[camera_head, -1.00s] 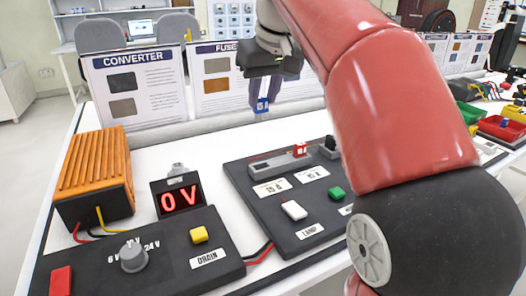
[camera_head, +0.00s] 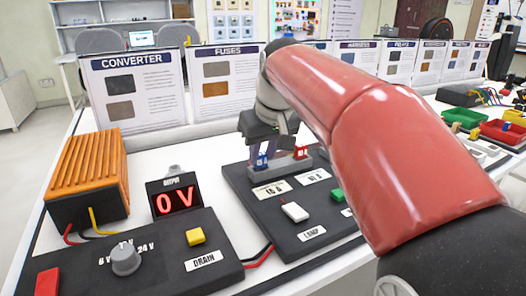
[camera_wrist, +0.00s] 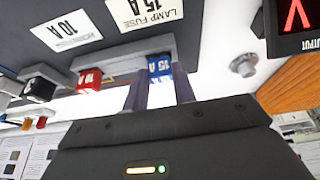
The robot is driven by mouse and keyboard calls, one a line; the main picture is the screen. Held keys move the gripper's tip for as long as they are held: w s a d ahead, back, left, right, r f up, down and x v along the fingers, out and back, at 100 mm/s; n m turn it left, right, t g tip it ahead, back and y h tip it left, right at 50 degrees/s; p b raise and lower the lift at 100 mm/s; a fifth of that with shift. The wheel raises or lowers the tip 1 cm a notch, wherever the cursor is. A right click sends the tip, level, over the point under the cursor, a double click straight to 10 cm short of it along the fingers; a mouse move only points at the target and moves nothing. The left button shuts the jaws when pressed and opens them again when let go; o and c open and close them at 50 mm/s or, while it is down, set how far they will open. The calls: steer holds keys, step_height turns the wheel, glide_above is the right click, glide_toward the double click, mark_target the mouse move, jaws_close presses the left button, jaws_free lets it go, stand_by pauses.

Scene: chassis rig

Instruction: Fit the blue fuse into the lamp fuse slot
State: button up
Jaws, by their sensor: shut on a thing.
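The blue fuse (camera_head: 260,163), marked 15 A, is between the fingertips of my gripper (camera_head: 266,156), which is shut on it. In the wrist view the blue fuse (camera_wrist: 159,66) is at the end of the grey fuse block (camera_wrist: 122,63), by the label reading LAMP FUSE 15 A (camera_wrist: 145,11). The fuse block (camera_head: 288,167) lies under my gripper in the head view. The slot itself is hidden by the fuse, and I cannot tell how deep the fuse sits.
A red 10 A fuse (camera_head: 301,152) stands in the same block, close beside the blue one. The display (camera_head: 176,201) reads 0 V.

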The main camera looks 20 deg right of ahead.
steer(key=shift+f, duration=0.2)
steer(key=o, duration=0.9)
steer(key=shift+r, duration=0.1)
steer(key=shift+o, duration=0.2)
steer(key=p+v, duration=0.2)
steer(key=v, duration=1)
steer(key=shift+r, duration=0.2)
steer(key=shift+w, duration=0.1)
